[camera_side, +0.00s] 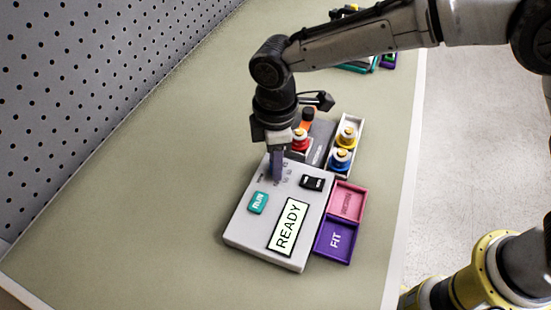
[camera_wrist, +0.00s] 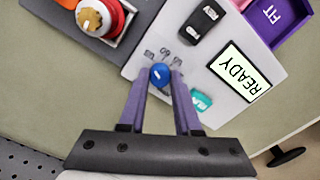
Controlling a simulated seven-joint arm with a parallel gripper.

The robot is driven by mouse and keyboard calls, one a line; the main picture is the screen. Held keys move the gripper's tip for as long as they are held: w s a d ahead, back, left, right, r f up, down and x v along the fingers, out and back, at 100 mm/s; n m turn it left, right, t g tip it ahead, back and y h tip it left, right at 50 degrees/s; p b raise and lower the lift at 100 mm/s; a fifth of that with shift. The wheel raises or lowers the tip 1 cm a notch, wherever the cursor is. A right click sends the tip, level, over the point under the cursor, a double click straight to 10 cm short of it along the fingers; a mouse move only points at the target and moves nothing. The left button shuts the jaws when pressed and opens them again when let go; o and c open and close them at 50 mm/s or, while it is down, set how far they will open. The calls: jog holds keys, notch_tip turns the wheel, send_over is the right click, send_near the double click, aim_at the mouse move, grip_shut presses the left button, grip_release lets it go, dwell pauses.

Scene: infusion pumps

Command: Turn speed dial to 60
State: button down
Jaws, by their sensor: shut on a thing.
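The pump (camera_side: 240,228) is a light grey box lying on the bench. Its speed dial is a small blue knob (camera_wrist: 159,74) with printed numbers, partly blurred, along one side. In the side view the dial is hidden by my fingers. My gripper (camera_side: 277,174) points straight down over the pump's upper left part. In the wrist view its purple fingers (camera_wrist: 159,84) are shut on the dial, one on each side. I cannot make out where the dial points. The pump's display (camera_side: 287,227) reads READY.
A teal button (camera_side: 258,202) and a black rocker switch (camera_side: 312,182) sit near the dial. Pink (camera_side: 347,201) and purple FIT (camera_side: 336,241) trays adjoin the pump. Behind stand red (camera_side: 299,144), yellow and blue knobbed parts. A perforated wall is left; the bench's left side is clear.

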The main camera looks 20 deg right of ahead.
jog(key=m, duration=0.4)
jog(key=shift+r, duration=0.1)
jog(key=shift+m, duration=2.1)
jog(key=c, duration=0.6)
grip_release()
notch_tip(320, 180, up, 14)
jog(key=shift+w+d, duration=0.1)
